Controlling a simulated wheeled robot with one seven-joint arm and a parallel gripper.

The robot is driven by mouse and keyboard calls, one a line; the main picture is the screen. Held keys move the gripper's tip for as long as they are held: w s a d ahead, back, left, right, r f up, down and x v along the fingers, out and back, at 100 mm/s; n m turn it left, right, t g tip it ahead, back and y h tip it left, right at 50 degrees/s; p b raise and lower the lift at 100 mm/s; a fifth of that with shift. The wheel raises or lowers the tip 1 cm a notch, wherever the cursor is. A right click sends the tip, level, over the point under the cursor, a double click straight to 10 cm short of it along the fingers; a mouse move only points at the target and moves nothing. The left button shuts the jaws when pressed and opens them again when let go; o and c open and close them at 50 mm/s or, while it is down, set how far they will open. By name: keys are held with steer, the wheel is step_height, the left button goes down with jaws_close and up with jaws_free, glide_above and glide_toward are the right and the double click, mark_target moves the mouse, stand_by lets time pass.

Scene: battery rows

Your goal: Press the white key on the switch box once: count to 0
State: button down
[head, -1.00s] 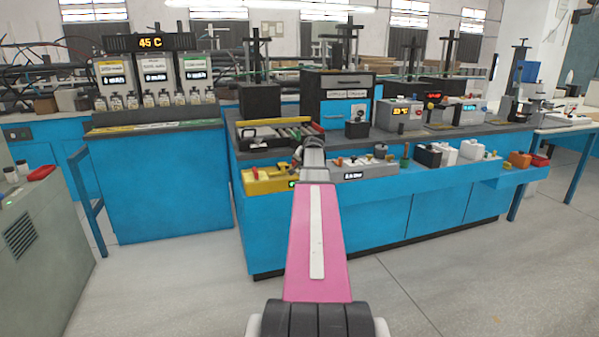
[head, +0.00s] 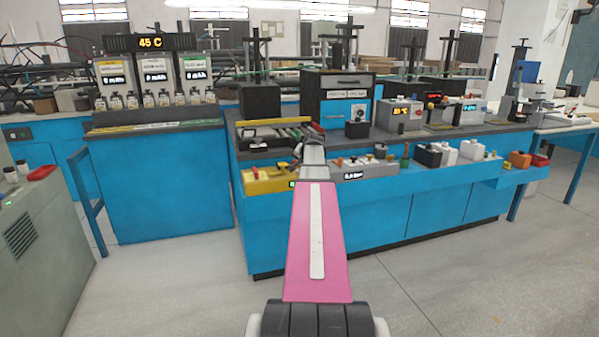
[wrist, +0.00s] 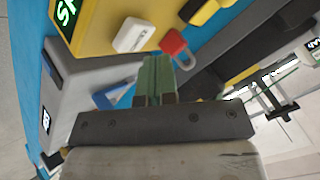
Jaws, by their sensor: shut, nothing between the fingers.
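The switch box is yellow. It stands on the front shelf of the blue bench in the head view (head: 268,181), partly hidden by my arm. It fills the top of the wrist view (wrist: 100,22), with a lit green display at its left. The white key (wrist: 133,35) is on the box, beside a red padlock-shaped part (wrist: 173,44). My gripper (wrist: 155,62) is shut and empty, its green fingertips just below the key and padlock in the picture. I see a gap to the key; contact with the padlock is unclear. My fingertips are hidden in the head view.
A grey box (head: 352,171) with a small display stands right of the yellow one. Bottles and small boxes line the shelf further right. A blue part (wrist: 112,95) lies left of my fingers in the wrist view. The floor before the bench is clear.

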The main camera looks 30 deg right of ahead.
stand_by(0.3)
steer(key=shift+r, duration=2.55)
